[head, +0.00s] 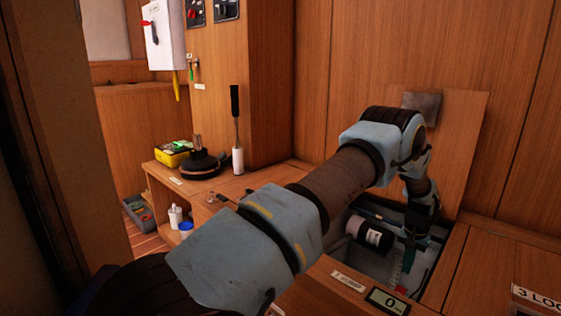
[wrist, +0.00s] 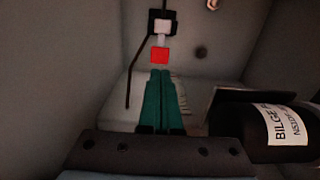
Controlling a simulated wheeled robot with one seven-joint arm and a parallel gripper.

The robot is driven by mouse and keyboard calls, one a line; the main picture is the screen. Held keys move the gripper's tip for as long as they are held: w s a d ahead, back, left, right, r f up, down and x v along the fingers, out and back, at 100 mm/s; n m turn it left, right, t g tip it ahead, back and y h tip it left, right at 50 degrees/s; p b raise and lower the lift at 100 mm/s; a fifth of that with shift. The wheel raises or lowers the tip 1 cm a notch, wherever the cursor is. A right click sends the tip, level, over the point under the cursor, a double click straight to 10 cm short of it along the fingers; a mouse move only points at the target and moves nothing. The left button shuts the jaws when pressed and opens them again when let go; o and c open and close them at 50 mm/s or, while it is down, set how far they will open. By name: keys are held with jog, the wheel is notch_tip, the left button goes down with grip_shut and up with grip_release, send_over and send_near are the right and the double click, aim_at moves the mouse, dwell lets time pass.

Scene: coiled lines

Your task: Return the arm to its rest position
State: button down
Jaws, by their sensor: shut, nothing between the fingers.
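My arm reaches out to the right in the head view and bends down into an open bilge compartment (head: 350,262). My gripper (head: 407,268) is inside this compartment, low down. In the wrist view its two green fingers (wrist: 160,73) are together, with nothing between them. A red block (wrist: 160,55) with a white part above it lies just beyond the fingertips; I cannot tell whether they touch. A dark cylinder labelled "BILGE" (wrist: 285,125) is to the right of the fingers. It also shows in the head view (head: 372,235), left of my gripper.
The compartment walls (wrist: 50,70) stand close around my gripper. A raised wooden hatch panel (head: 465,135) leans behind the arm. A display reading 0 (head: 388,301) sits at the front edge. A bench at left holds a yellow box (head: 172,158) and a black round object (head: 199,165).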

jog(key=w+a+r+n+p, duration=0.2)
jog(key=a+r+n+p, duration=0.2)
jog(key=a+r, duration=1.9)
jog(key=s+a+r+n+t+p, duration=0.15)
jog(key=s+a+r, duration=0.25)
jog(key=s+a, duration=0.65)
jog(key=s+a+r+n+p, duration=0.2)
jog(key=s+a+r, duration=0.4)
jog(key=a, duration=0.7)
notch_tip(320, 180, up, 36)
jog(key=p, duration=3.7)
jog(key=shift+s+d, duration=0.35)
jog(key=shift+d, duration=0.05)
